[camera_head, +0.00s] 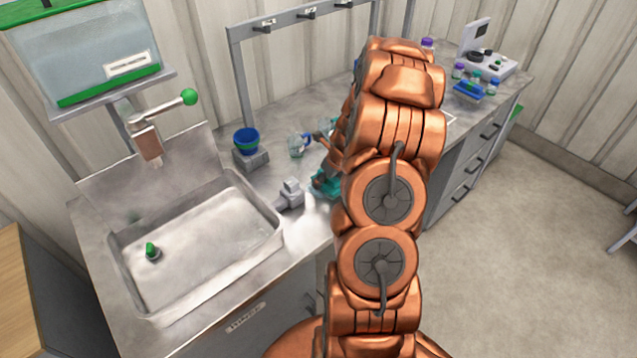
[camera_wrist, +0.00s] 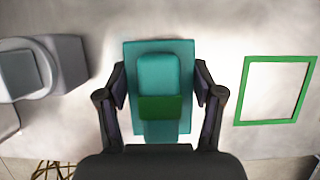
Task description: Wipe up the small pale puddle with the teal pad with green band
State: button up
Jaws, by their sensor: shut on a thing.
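The teal pad with a green band (camera_wrist: 160,70) sits between the two fingers of my gripper (camera_wrist: 160,88) in the wrist view. The fingers are shut on its raised handle part, and the flat teal base spreads out beneath. In the head view a bit of the pad (camera_head: 326,184) shows beside my arm, which hides most of it and most of my gripper. The pad is over the steel counter; I cannot tell whether it touches it. I cannot make out the small pale puddle for certain among the pale glints on the counter.
A green square outline (camera_wrist: 240,108) lies right of the pad in the wrist view. A grey fixture (camera_head: 290,194) stands left of the pad, beside the sink (camera_head: 200,245). A blue cup (camera_head: 246,141) and a small bottle (camera_head: 297,145) stand behind. Bottles and an instrument (camera_head: 487,62) fill the far end.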

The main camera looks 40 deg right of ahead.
jog(key=shift+d, duration=0.25)
jog(key=shift+a+r, duration=0.1)
jog(key=shift+s+d+f, duration=0.1)
jog(key=shift+d+f, duration=0.05)
jog(key=shift+d, duration=0.7)
jog(key=shift+d+f, duration=0.1)
jog(key=shift+d, duration=0.7)
jog(key=shift+r, duration=3.05)
jog(key=shift+r, duration=1.5)
